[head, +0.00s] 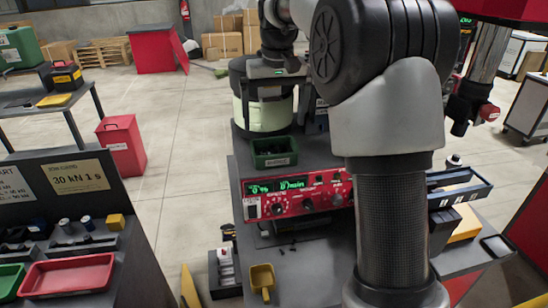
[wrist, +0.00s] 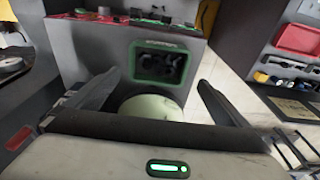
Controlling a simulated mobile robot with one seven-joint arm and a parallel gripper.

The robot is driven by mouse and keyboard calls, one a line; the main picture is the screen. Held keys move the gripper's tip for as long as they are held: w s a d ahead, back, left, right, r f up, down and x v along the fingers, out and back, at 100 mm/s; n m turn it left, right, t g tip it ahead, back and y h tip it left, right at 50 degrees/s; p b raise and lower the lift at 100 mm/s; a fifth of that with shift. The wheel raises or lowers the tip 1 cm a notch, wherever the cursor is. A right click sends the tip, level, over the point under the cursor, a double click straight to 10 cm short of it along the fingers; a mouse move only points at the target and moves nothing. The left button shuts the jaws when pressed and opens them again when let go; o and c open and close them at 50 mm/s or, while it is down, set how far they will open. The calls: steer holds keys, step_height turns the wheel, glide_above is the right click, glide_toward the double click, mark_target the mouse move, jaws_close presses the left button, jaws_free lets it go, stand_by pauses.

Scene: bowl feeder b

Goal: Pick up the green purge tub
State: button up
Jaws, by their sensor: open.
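The green purge tub (head: 274,161) stands on the grey bench behind the red control panel, in front of the cream drum. In the wrist view the tub (wrist: 140,64) shows its green rim, with dark small pieces inside. My gripper (head: 274,112) hangs behind and above the tub in the head view, pointing down. In the wrist view my gripper (wrist: 159,80) has its two fingers wide apart, with nothing between them. The tub lies beyond the fingertips; I cannot tell the exact gap.
The red control panel (head: 296,196) is close in front of the tub. The cream drum (head: 265,116) is right behind it. A yellow scoop (head: 262,279) lies nearer on the bench. A red tray (head: 68,275) and a green tray (head: 10,278) sit on the left cart.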

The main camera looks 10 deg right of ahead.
mark_target(274, 146)
steer(key=f, duration=0.3)
steer(key=w+f, duration=0.1)
steer(key=f, duration=0.6)
steer(key=shift+w+d+f, duration=0.1)
steer(key=shift+w+d, duration=0.05)
steer(key=shift+w, duration=0.2)
steer(key=c, duration=0.9)
steer(key=shift+c, duration=0.2)
